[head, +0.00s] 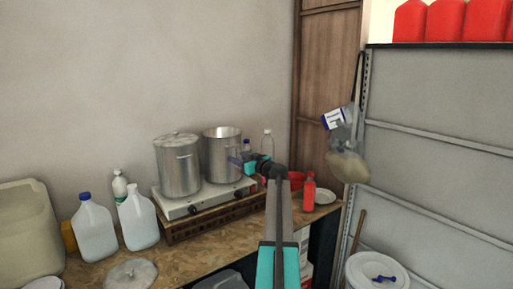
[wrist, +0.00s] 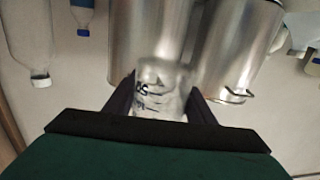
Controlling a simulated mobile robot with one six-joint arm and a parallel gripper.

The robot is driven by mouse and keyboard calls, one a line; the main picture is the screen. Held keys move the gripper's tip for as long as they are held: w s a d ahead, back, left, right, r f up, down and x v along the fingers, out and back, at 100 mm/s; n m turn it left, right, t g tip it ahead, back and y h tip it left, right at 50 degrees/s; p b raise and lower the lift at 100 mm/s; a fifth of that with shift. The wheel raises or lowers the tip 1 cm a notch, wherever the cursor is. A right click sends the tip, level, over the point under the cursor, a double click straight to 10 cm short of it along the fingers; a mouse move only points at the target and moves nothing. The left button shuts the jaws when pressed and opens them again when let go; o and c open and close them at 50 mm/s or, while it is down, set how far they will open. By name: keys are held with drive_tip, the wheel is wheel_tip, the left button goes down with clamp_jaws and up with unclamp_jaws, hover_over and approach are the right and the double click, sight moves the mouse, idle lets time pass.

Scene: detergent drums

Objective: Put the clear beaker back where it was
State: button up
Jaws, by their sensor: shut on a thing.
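The clear beaker (wrist: 158,100), with dark markings on its side, is between the two dark fingers of my gripper (wrist: 160,87) in the wrist view. The gripper is shut on it. In the head view my gripper (head: 243,161) is held at the right of the open steel pot (head: 221,157), above the hotplate's right end. The beaker is too small and faint to make out clearly there. In the wrist view the two steel pots (wrist: 147,35) (wrist: 232,50) fill the space beyond the beaker; I cannot tell whether it touches them.
A lidded steel pot (head: 177,167) shares the white hotplate (head: 203,198) on a brown crate (head: 215,219). White jugs (head: 93,230) stand left. Bare wooden worktop (head: 190,262) shows in front.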

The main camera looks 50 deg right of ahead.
drive_tip(key=w+a+f+n+y, duration=0.25)
drive_tip(key=a+f+y, duration=0.2)
drive_tip(key=a, duration=1.05)
drive_tip(key=w+a+f+n+g+y, duration=0.1)
drive_tip(key=w+a+f+n+y, duration=0.15)
drive_tip(key=a+f, duration=0.75)
drive_tip(key=w+a+f+n+y, duration=0.25)
drive_tip(key=a+y, duration=0.25)
drive_tip(key=a, duration=1.4)
drive_tip(key=s+a+f+n+g+y+b, duration=0.2)
drive_tip(key=a+f, duration=0.4)
drive_tip(key=a, duration=0.3)
drive_tip(key=s+a+f+n+g+y+b, duration=0.1)
drive_tip(key=s+a+f+n+y+b, duration=0.1)
drive_tip(key=s+a+f+b, duration=0.2)
drive_tip(key=s+a+f+n+g+y+b, duration=0.2)
drive_tip(key=s+a+f+b, duration=0.2)
drive_tip(key=a, duration=1.1)
wheel_tip(320, 180, down, 4)
drive_tip(key=b, duration=0.3)
drive_tip(key=shift+r+g+y+b, duration=0.2)
drive_tip(key=shift+g+y+b, duration=0.1)
drive_tip(key=shift+w, duration=0.1)
